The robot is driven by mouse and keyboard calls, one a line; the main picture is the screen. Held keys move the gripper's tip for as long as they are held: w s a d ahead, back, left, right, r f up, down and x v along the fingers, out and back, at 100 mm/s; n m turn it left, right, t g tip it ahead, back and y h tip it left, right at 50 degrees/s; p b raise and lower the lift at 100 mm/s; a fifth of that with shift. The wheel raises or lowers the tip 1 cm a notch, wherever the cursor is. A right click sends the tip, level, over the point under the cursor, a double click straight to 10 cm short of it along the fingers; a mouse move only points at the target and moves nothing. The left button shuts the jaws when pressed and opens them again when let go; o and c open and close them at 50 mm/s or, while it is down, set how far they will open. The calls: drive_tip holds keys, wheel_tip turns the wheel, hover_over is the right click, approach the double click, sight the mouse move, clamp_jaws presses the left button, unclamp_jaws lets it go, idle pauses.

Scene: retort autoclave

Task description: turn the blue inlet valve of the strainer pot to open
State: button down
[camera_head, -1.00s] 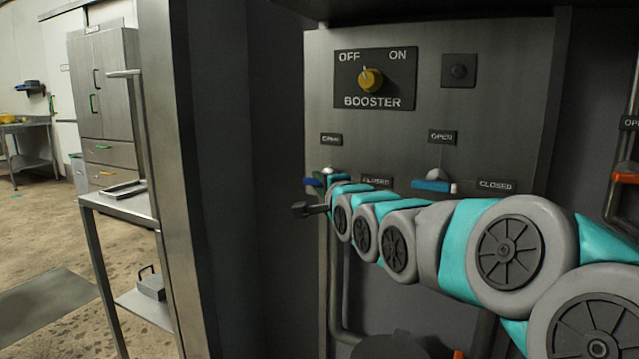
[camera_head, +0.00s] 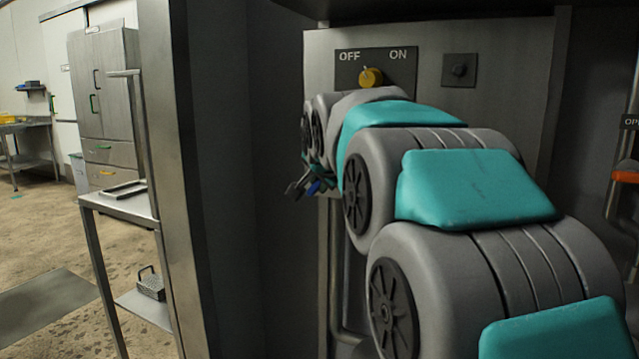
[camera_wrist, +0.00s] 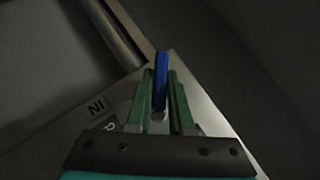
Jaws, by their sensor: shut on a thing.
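The blue inlet valve handle (camera_wrist: 160,75) stands between my gripper's two green fingers in the wrist view, with its blue end showing past the fingertips. My gripper (camera_wrist: 161,90) is shut on this handle. In the head view a small blue part of the handle (camera_head: 314,187) shows low at the panel's left edge, beside my gripper (camera_head: 308,184). My arm hides most of the valve and its open and closed labels, so the handle's exact position against them cannot be read. The strainer pot cannot be made out.
A vertical pipe (camera_head: 336,270) runs below the valve. An orange handle (camera_head: 625,177) is at the far right. A steel stand (camera_head: 120,205) is at left, beyond a frame post.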

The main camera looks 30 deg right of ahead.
drive_tip(key=n+g+h, duration=0.1)
drive_tip(key=n+g+h+p, duration=0.1)
drive_tip(key=g, duration=0.1)
drive_tip(key=shift+w+r+g, duration=0.1)
drive_tip(key=shift+r+g, duration=0.05)
drive_tip(key=shift+g, duration=0.15)
drive_tip(key=shift+n+g+h, duration=0.6)
drive_tip(key=shift+n+g, duration=0.1)
drive_tip(key=shift+g, duration=0.1)
drive_tip(key=shift+p, duration=0.3)
drive_tip(key=c, duration=0.8)
unclamp_jaws()
drive_tip(key=shift+d, duration=0.1)
drive_tip(key=v, duration=0.7)
drive_tip(key=shift+s+a+b, duration=0.2)
drive_tip(key=shift+a+b, duration=0.1)
drive_tip(key=shift+b, duration=0.1)
drive_tip(key=shift+r, duration=0.1)
